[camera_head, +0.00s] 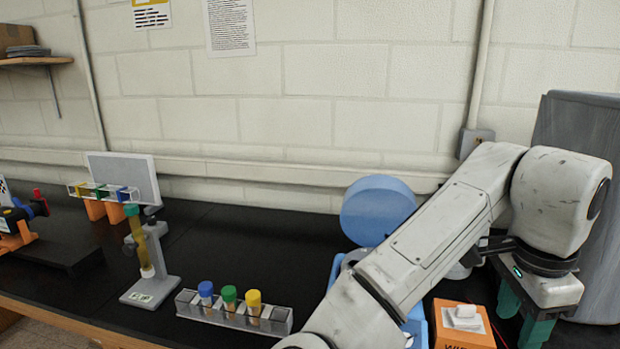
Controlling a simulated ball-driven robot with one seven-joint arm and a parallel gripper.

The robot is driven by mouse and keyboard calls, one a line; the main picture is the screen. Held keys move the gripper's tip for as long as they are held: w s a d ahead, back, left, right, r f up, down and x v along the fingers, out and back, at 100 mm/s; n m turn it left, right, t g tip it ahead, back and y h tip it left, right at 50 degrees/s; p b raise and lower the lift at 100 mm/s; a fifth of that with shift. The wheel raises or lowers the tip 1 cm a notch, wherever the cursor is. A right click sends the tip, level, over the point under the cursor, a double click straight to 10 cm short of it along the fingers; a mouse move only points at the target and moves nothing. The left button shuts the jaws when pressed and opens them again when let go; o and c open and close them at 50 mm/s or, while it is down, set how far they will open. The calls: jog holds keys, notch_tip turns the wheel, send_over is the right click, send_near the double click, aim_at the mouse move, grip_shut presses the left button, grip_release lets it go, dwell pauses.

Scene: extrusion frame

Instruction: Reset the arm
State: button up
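My arm reaches from the bottom middle up to the right and bends down at its wrist. My gripper (521,318) hangs at the right, pointing down, beside an orange wipes box (465,325). Its two dark green fingers stand apart with a gap between them, and I see nothing held there. The lower fingertips are near the picture's edge and hard to make out.
A clear rack (283,322) holds blue, green and yellow capped tubes. Left of it stands a grey stand (151,290) with a tube. A blue container with a round raised lid (377,209) sits behind my arm. A grey cabinet (590,140) stands close at right.

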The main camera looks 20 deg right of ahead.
jog(key=d+f+n+t+h, duration=0.1)
jog(key=d+f+n+h, duration=0.4)
jog(key=d, duration=0.1)
notch_tip(320, 180, down, 10)
jog(key=a+n+t, duration=0.2)
jog(key=n, duration=0.6)
jog(key=s+a+f+n+g+y, duration=0.1)
jog(key=s+a+f+n+y, duration=0.2)
jog(key=s+a+f, duration=0.4)
jog(key=s+a+f+n+g+y, duration=0.1)
jog(key=s+a+f+n+y, duration=0.2)
jog(key=s+a+f+n, duration=0.3)
jog(key=a+f, duration=0.4)
jog(key=f, duration=0.2)
jog(key=shift+s+a, duration=0.3)
jog(key=shift+s, duration=0.1)
